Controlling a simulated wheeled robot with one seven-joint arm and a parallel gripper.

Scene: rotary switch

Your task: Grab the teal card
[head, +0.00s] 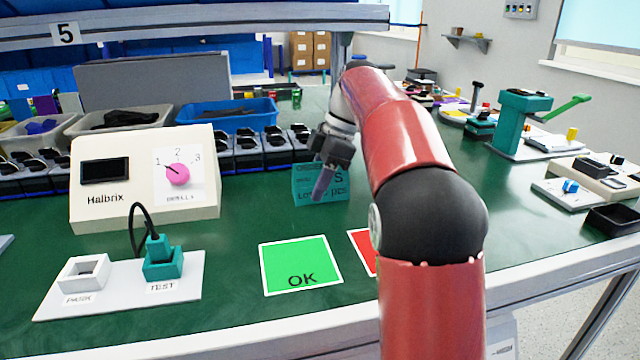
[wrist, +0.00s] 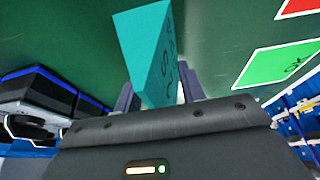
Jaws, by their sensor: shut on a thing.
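The teal card (head: 306,188) is a folded, tent-like piece with dark lettering, standing at the middle of the green table in the head view. It also shows in the wrist view (wrist: 146,45), between my fingers. My gripper (head: 322,190) reaches down to the card and partly covers its lettering. In the wrist view my gripper (wrist: 160,95) has one finger on each side of the card and is shut on it. I cannot tell whether the card touches the table.
A beige box with a pink rotary knob (head: 178,175) stands at left, behind a white plate with a teal plug (head: 160,255). A green OK card (head: 300,265) and a red card (head: 364,250) lie in front. Black bins (head: 285,148) line the back.

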